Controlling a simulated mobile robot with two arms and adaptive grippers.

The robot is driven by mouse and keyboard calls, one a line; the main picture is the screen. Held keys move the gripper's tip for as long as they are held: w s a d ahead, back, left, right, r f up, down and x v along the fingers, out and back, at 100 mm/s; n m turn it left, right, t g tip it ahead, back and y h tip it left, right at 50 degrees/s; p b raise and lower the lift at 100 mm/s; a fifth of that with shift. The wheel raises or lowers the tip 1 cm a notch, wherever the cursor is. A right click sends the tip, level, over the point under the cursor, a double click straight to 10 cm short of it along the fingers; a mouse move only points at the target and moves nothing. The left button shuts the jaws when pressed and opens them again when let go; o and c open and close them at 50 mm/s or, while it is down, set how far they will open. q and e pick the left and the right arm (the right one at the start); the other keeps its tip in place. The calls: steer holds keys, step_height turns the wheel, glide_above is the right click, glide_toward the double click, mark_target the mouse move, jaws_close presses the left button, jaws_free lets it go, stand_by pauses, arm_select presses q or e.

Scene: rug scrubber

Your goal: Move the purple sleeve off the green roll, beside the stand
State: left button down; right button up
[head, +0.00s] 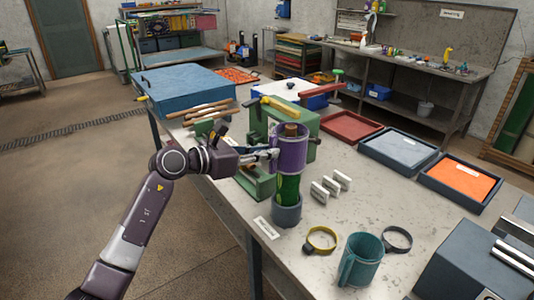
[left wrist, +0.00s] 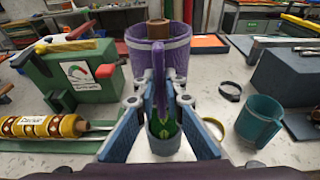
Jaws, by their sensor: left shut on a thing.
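The purple sleeve (head: 291,155) is around the upper part of the upright green roll (head: 288,189), whose brown core (head: 291,130) sticks out of the sleeve's top. The roll's lower part is bare and stands in the grey-blue stand (head: 287,214). My left gripper (head: 271,154) comes from the left and is shut on the sleeve's handle. In the left wrist view the handle of the sleeve (left wrist: 172,62) lies between the blue fingers (left wrist: 158,108), with the green roll (left wrist: 166,130) and stand (left wrist: 163,147) partly hidden behind them. My right gripper is not in view.
White blocks (head: 330,186), a yellow ring (head: 320,241), a dark ring (head: 397,239) and a teal mug (head: 361,260) are right of the stand. A green machine (head: 305,128) is behind. Trays (head: 352,127) line the far edge. Some bare table lies between.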

mark_target(274, 136)
arm_select(q)
steer(key=shift+r+p, duration=1.6)
steer(key=shift+r, duration=0.7)
step_height(274, 136, up, 12)
steer(key=p, duration=0.7)
steer(key=shift+r, duration=0.2)
